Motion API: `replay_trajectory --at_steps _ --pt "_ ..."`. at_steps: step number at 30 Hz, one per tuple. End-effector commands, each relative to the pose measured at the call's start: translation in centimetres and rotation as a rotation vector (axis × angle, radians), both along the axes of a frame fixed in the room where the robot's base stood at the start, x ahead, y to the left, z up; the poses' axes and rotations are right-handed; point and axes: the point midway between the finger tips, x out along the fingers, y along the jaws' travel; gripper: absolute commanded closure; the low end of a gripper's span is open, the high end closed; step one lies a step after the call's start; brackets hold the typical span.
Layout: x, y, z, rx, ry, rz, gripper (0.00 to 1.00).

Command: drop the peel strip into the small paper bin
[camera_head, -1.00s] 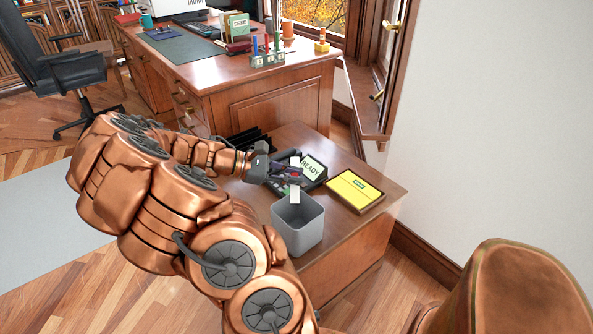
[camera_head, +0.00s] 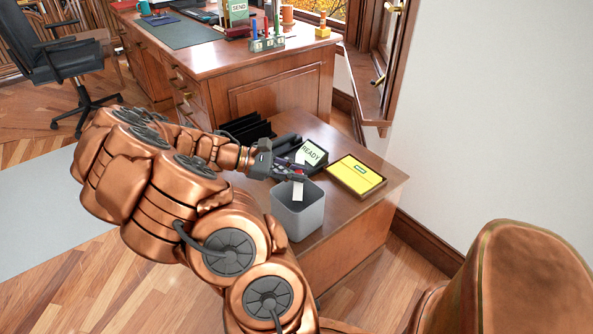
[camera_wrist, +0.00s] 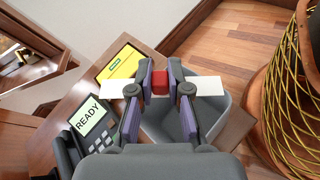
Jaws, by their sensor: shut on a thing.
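The peel strip is a thin white strip with a red block at its middle. In the wrist view the strip (camera_wrist: 208,86) sticks out on both sides of my gripper (camera_wrist: 160,84), which is shut on the red part. In the head view the strip (camera_head: 298,191) hangs upright from my gripper (camera_head: 298,174). The small paper bin (camera_head: 298,220) is a grey, square, open-topped bin. My gripper is above it, and the strip's lower end overlaps its opening in the picture. I cannot tell whether that end is below the rim. The bin (camera_wrist: 223,118) also shows beneath my fingers.
The bin stands on a low wooden cabinet (camera_head: 355,212). A black file rack (camera_head: 248,130) stands behind my arm. A white wall (camera_head: 490,130) is at right.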

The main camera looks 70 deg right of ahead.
Motion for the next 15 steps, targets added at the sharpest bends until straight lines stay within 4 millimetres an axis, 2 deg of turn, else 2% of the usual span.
replay_trajectory --at_steps 15 --pt "0.0 0.0 -3.5 0.000 0.001 0.000 0.96"
